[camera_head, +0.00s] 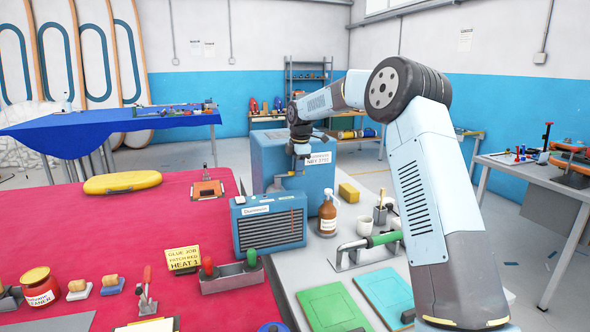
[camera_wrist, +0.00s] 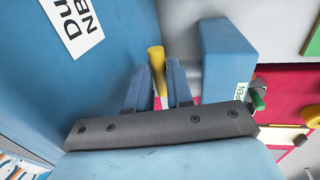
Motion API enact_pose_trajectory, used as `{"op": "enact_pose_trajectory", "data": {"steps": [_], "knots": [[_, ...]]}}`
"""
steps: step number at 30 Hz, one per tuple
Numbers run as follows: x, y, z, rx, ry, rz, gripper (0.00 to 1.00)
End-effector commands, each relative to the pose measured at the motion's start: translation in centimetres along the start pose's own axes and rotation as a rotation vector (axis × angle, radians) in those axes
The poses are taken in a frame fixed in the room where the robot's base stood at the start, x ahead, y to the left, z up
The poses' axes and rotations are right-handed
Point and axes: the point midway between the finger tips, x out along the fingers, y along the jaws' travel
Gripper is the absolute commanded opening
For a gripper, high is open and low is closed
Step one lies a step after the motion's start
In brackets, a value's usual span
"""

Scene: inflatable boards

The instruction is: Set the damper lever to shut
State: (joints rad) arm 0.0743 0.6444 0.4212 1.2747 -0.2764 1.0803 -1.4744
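In the wrist view a yellow rounded handle (camera_wrist: 157,66), which looks like the damper lever's grip, stands between the two fingers of my gripper (camera_wrist: 160,82). The fingers are close together and look shut on it; the lever's pivot and arm are hidden. A small label reading OPEN (camera_wrist: 240,91) shows just right of the fingers. In the head view my gripper (camera_head: 294,172) is at the front of the big blue unit (camera_head: 268,152) with a white label, and the lever is too small to make out there. The labelled face also fills the left of the wrist view (camera_wrist: 95,75).
A blue heater-like box (camera_head: 268,228) stands just in front of the unit, with a brown spray bottle (camera_head: 328,214) to its right. A yellow block (camera_head: 349,192) and a green-handled tool (camera_head: 383,239) lie on the grey bench. The red table (camera_head: 215,220) is left.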

Motion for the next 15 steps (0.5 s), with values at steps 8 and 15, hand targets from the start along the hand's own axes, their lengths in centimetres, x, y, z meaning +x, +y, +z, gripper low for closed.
{"op": "enact_pose_trajectory", "data": {"steps": [8, 15], "knots": [[-0.02, 0.02, 0.02, 0.000, -0.002, 0.000, 0.43], [-0.21, 0.04, 0.02, 0.001, -0.003, 0.001, 0.43]]}}
